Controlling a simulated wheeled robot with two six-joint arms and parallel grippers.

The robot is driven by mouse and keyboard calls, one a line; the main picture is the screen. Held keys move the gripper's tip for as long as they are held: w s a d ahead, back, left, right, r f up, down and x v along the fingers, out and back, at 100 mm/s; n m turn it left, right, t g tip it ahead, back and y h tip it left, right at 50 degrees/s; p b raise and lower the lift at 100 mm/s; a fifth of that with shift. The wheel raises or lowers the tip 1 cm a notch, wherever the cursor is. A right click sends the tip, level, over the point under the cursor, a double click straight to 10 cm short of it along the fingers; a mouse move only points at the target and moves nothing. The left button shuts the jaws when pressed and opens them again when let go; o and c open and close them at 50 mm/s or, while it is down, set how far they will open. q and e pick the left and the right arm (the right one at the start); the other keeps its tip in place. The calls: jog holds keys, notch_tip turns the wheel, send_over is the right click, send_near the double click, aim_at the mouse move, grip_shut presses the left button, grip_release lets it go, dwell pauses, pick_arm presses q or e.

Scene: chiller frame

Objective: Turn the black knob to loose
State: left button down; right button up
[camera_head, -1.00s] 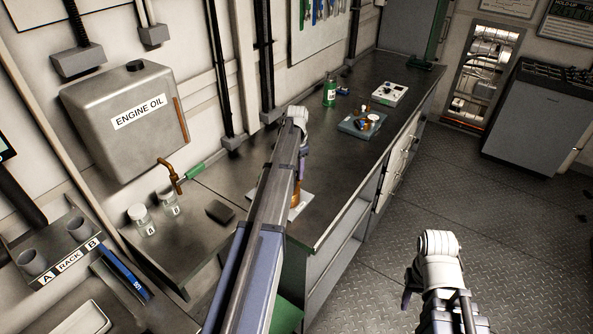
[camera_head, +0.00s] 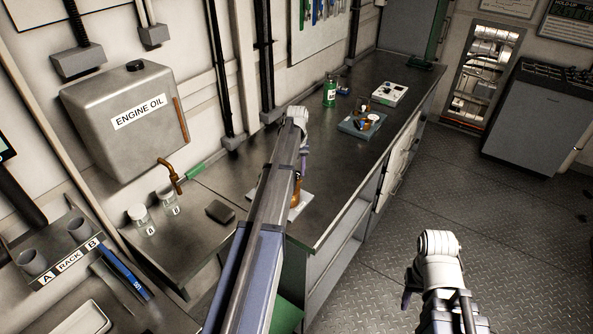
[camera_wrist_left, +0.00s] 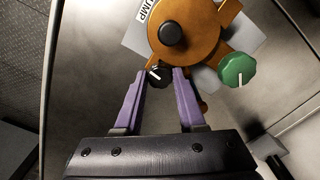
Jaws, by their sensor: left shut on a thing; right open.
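The black knob (camera_wrist_left: 158,75) is in the left wrist view, on the near side of an orange-brown pump body (camera_wrist_left: 188,20). A white mark shows on the knob. My left gripper (camera_wrist_left: 160,76) is shut on the black knob, with its purple fingers on both sides of it. In the head view my left arm hides the knob, and only a little of the pump (camera_head: 296,192) shows beside my left gripper (camera_head: 302,160). My right gripper (camera_head: 408,296) is held over the floor at the lower right, apart from the bench; its fingers are mostly hidden.
A green knob (camera_wrist_left: 238,70) with a white mark sits on the pump's right. The pump stands on a pale plate (camera_head: 300,210) at the bench edge. A green bottle (camera_head: 330,91) and a blue tray (camera_head: 350,127) stand farther along the bench (camera_head: 345,170).

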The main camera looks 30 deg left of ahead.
aim_at(297, 173)
pick_arm(q)
jog(key=shift+n, duration=0.7)
jog(key=c, duration=0.8)
grip_release()
jog(key=shift+o, duration=0.2)
notch_tip(297, 173, up, 8)
jog(key=p, duration=0.8)
jog(key=shift+f, duration=0.1)
